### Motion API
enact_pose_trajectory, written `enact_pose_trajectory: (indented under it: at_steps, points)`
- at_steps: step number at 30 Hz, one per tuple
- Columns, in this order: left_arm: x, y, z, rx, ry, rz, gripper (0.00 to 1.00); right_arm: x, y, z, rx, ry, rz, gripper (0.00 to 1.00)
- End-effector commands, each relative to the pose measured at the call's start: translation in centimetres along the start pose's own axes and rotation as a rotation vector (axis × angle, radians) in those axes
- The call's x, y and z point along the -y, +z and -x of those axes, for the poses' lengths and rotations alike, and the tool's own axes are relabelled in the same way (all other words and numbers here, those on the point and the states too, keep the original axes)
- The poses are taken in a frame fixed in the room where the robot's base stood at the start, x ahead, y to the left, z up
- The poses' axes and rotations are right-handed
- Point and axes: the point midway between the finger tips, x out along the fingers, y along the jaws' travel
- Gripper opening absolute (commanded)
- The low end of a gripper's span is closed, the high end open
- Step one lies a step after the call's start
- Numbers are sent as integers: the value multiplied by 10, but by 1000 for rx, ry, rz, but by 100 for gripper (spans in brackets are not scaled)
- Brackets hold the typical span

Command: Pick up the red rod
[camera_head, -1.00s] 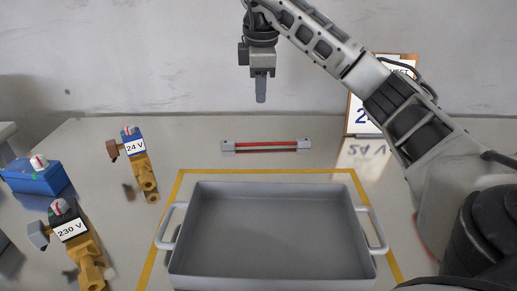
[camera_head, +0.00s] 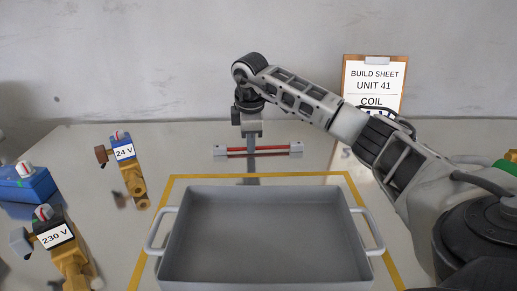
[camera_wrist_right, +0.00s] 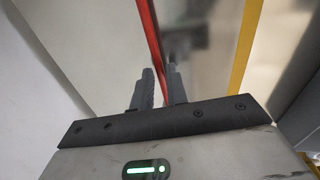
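The red rod (camera_head: 275,149) lies level between two grey end blocks on the table, behind the grey tray (camera_head: 185,200). My right gripper (camera_head: 253,138) points down at the rod's left-middle part, seen in front of it or just over it. In the right wrist view, the red rod (camera_wrist_right: 150,30) runs down toward the gap between the two fingers (camera_wrist_right: 161,78). The fingers are apart, and I cannot tell if either touches the rod. My left gripper is not in view.
A yellow line (camera_head: 165,200) frames the tray. Brass valves with a 24 V coil (camera_head: 122,150) and a 230 V coil (camera_head: 55,236) stand at left, near a blue block (camera_head: 28,183). A build sheet (camera_head: 374,85) stands behind at right.

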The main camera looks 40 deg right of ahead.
Motion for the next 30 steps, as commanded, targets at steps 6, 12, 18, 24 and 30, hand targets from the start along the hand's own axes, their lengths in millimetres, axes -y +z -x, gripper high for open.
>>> enact_pose_trajectory:
  at_steps: [6, 12, 18, 24, 30]
  points:
    - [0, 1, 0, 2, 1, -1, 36, 0, 0, -8, -1, 1, 2, 15]
    - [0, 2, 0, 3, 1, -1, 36, 0, 0, -7, -1, 1, 2, 0]
    - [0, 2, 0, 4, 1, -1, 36, 0, 0, -7, -2, 1, 1, 0]
    - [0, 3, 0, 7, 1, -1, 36, -1, -1, -4, -3, 2, 1, 0]
    - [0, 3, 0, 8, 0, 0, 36, -5, -1, 16, -5, 4, 1, 0]
